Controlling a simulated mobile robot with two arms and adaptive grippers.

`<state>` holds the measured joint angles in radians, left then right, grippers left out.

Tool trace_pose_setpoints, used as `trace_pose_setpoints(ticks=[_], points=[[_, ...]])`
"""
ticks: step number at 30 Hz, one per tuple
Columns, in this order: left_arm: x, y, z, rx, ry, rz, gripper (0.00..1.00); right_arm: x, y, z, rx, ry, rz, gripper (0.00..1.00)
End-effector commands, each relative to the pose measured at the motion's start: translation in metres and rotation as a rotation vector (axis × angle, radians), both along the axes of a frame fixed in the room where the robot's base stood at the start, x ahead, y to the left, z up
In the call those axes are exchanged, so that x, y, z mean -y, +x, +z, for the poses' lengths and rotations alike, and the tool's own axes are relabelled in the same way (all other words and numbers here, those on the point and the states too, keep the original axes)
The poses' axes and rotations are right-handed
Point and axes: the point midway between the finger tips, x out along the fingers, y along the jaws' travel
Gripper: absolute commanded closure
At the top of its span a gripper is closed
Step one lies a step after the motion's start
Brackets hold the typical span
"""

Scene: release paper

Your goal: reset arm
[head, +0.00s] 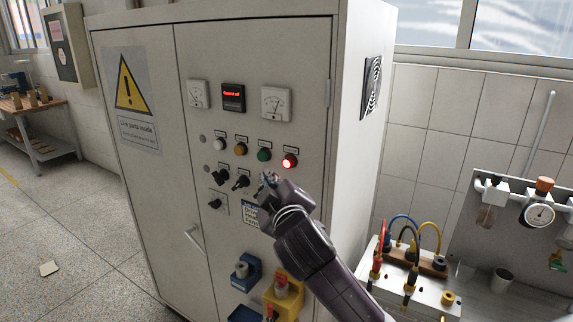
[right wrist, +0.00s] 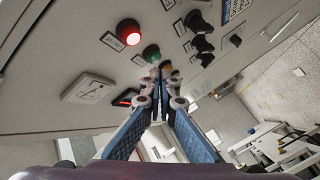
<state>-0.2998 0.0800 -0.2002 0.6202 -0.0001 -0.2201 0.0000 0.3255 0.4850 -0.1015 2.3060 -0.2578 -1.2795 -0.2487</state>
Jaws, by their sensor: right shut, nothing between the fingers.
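My right gripper (head: 268,180) is in front of the grey control cabinet (head: 160,200), below the row of round buttons. In the right wrist view its fingers (right wrist: 160,78) are together with nothing between them. The lit red button (head: 290,160) is just above and right of the fingertips in the head view; it also shows in the right wrist view (right wrist: 129,32). Whether the fingertips touch the panel I cannot tell. The arm hides part of the lower panel. My left gripper is not in view.
A green button (head: 264,155) and black rotary knobs (head: 241,181) are close to my gripper. A door handle (head: 193,240) sticks out lower left. Blue and yellow lock boxes (head: 284,293) are below. A bench with cables (head: 410,262) stands right. Floor at left is mostly clear.

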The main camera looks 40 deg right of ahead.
Motion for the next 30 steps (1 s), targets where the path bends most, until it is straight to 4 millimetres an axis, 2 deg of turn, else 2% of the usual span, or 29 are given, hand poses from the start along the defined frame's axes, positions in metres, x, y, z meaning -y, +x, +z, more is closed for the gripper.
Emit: trace_pose_setpoints(ticks=[11,14,17,20,24,26,27,30], points=[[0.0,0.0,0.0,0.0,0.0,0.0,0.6,0.0,0.0,0.0,0.0,0.0,0.0,1.0],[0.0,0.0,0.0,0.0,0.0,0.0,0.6,-0.002,-0.001,-0.008,-0.014,0.01,0.003,1.0],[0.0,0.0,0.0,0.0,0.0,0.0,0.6,-0.01,-0.007,-0.041,-0.074,0.054,0.015,1.0],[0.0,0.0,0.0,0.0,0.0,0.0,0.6,-0.025,-0.023,-0.099,-0.182,0.135,0.029,1.0],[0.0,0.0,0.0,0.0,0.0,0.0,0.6,-0.054,-0.068,-0.194,-0.375,0.287,0.038,1.0],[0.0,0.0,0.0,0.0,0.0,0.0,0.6,-0.067,-0.093,-0.23,-0.458,0.353,0.034,1.0],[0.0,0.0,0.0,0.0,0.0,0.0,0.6,-0.075,-0.112,-0.253,-0.515,0.396,0.028,1.0],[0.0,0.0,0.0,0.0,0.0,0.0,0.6,-0.096,-0.159,-0.301,-0.643,0.499,0.009,1.0]])
